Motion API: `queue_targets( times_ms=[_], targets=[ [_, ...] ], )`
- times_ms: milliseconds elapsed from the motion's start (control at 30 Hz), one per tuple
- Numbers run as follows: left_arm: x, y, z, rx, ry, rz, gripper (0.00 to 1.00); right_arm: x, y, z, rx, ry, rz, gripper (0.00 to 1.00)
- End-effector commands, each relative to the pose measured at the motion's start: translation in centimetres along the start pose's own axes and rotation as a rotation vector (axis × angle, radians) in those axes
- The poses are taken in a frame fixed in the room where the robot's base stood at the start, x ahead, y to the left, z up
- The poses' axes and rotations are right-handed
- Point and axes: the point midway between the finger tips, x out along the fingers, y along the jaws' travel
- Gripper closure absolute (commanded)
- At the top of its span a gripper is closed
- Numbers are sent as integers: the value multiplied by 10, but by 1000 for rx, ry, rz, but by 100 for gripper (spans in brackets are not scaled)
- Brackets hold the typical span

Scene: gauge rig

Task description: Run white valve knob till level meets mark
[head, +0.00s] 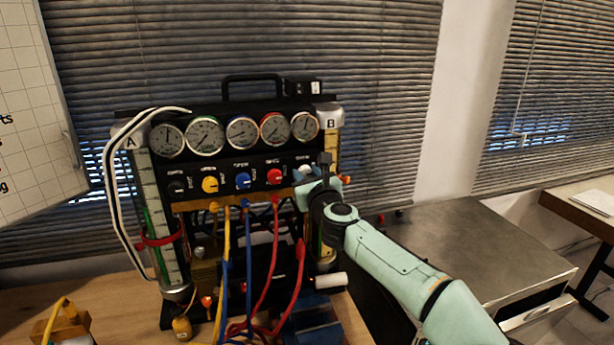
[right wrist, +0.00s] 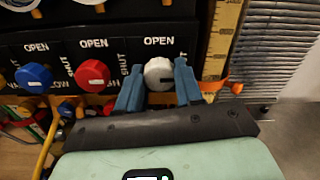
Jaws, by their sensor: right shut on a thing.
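The white valve knob (right wrist: 158,72) sits at the right end of the knob row, under an OPEN label. Its dark pointer line lies about level, toward the right. My right gripper (right wrist: 158,80) is shut on it, a blue finger on each side. In the head view my right gripper (head: 312,178) is at the panel's right end and largely hides the knob. Tube A (head: 160,215) on the left has a green strip and a red band (head: 160,240). Tube B's yellow scale (right wrist: 222,40) shows in part, with an orange piece (right wrist: 214,85) beside it; its liquid level cannot be made out.
Red (head: 274,176), blue (head: 243,180) and yellow (head: 210,184) knobs are in the same row, below several round gauges (head: 242,132). Coloured hoses (head: 248,270) hang below the panel. A grey cabinet top (head: 470,245) stands at the right.

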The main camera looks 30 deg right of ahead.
Motion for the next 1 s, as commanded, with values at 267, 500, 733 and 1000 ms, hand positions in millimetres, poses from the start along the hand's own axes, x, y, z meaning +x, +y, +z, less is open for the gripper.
queue_targets(
  times_ms=[267, 500, 733, 1000],
  targets=[
    [-2, 1, 0, 0, 1, 0, 45, 0, 0, 1, -91, 0, 0, 95],
    [-7, 3, -1, 1, 3, 1, 45, 0, 0, 1, -276, 0, 1, 95],
    [-12, 5, -2, 2, 5, 2, 45, 0, 0, 1, -496, 0, 2, 95],
    [-19, 8, -4, 3, 8, 3, 45, 0, 0, 2, -752, 0, 1, 95]
  ],
)
